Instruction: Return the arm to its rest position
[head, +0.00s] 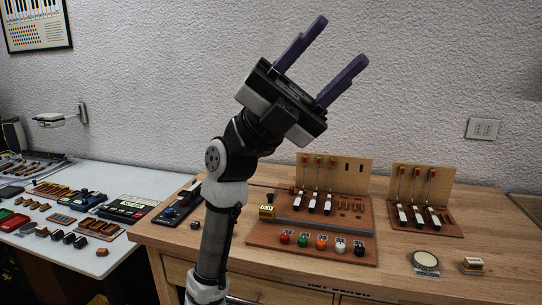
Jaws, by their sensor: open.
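My gripper (327,57) is raised high in front of the textured wall, well above the wooden bench (478,208). Its two dark purple fingers point up and to the right. They are spread apart with nothing between them. My arm rises from the bottom of the view, left of the middle, and bends right at the wrist. It touches nothing that I can see and hides part of the bench's left side.
A piano action model (318,227) with red-topped hammers and several coloured knobs stands mid-bench. A smaller model (425,213) stands to its right. A round pad (425,262) and a small block (473,266) lie at front right. A white table (50,258) with many small parts is left.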

